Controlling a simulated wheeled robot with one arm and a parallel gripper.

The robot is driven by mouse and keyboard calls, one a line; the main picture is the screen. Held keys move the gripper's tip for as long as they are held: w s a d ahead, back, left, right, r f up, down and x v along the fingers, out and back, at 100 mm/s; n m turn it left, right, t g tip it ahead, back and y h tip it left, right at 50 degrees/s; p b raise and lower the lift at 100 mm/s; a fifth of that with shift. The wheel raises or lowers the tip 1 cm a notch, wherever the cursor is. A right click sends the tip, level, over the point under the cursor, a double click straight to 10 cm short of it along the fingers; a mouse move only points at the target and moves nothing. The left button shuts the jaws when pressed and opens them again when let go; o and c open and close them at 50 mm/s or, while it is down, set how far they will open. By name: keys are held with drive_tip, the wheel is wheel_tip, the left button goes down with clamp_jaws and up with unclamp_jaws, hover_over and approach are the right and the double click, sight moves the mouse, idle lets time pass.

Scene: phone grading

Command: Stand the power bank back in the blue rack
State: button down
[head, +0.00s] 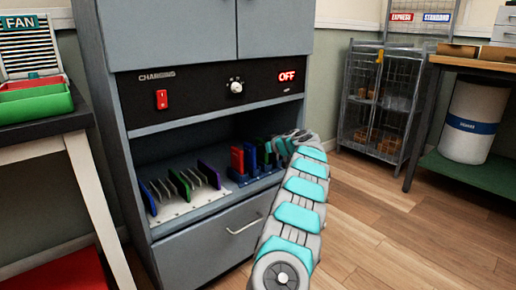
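The blue rack (240,181) sits at the right on the shelf inside the grey charging cabinet. A red upright block (237,159) stands at its left end, with dark blue upright pieces beside it; which of these is the power bank I cannot tell. My arm reaches up from the bottom of the head view, and my gripper (287,145) is at the cabinet opening, by the right end of the rack. The fingers are small and partly hidden by my wrist, so I cannot see whether they hold anything.
A white slotted rack (178,209) with several upright phones is left of the blue rack. Above are a red switch (162,99), a knob (236,87) and a lit OFF sign (287,76). A wire cage (380,110) and workbench (470,65) stand right; the floor between is clear.

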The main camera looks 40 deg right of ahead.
drive_tip(key=shift+f, duration=0.15)
drive_tip(key=c, duration=0.7)
unclamp_jaws()
drive_tip(key=shift+o, duration=0.2)
drive_tip(key=shift+s, duration=0.1)
drive_tip(key=v, duration=0.7)
drive_tip(key=shift+s, duration=0.3)
drive_tip(key=shift+s, duration=0.1)
